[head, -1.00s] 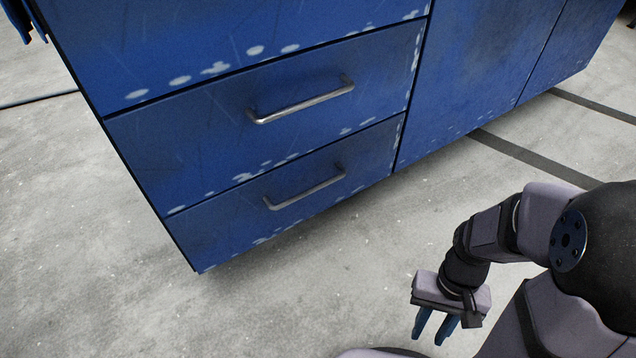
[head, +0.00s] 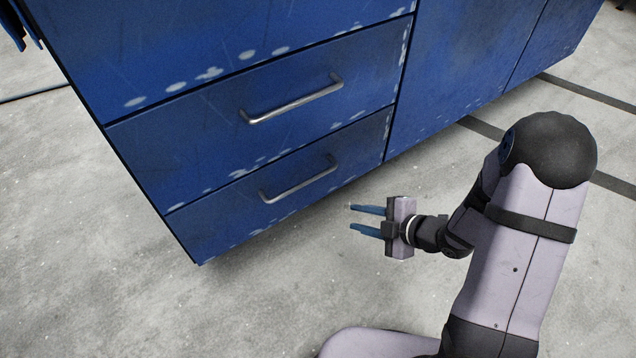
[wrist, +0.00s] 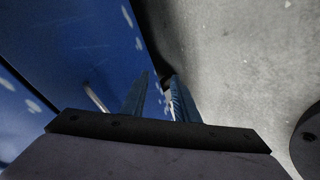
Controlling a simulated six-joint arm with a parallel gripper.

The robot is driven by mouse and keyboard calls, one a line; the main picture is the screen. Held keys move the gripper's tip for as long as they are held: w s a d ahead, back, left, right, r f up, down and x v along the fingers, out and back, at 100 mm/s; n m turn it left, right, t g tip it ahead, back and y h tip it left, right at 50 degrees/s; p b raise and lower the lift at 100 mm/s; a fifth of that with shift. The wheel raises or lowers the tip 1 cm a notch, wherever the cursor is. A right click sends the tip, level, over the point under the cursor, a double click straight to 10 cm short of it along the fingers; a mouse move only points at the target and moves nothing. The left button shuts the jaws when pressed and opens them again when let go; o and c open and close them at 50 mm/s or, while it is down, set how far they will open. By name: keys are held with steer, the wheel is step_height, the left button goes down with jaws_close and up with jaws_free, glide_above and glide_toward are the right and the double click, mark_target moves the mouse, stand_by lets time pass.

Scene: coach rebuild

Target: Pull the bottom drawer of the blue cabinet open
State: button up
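The bottom drawer (head: 235,213) of the blue cabinet is shut, flush with the fronts around it. Its silver bar handle (head: 298,181) runs slantwise across the drawer front. My gripper (head: 351,218) is to the right of the handle and apart from it in the head view. Its two blue fingers point left and are spread with nothing between them. In the wrist view the fingers (wrist: 156,100) show beside the blue cabinet front, and a silver handle (wrist: 95,97) lies to their left; I cannot tell which drawer it belongs to.
The drawer above (head: 270,110) is shut and has its own silver handle (head: 291,100). Blue cabinet doors (head: 450,70) stand to the right. The grey concrete floor (head: 270,300) in front is clear, with dark stripes at the right.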

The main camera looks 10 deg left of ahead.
steer(key=s+a+r+n+y, duration=0.1)
steer(key=a+r+n+y, duration=0.4)
steer(key=r, duration=0.5)
steer(key=n, duration=0.2)
steer(key=shift+s+a+n, duration=0.15)
steer(key=shift+a+n, duration=0.1)
steer(key=shift+n, duration=0.15)
steer(key=b+x, duration=0.3)
steer(key=x, duration=0.4)
steer(key=shift+r, duration=0.2)
steer(key=shift+a, duration=0.15)
jaws_close()
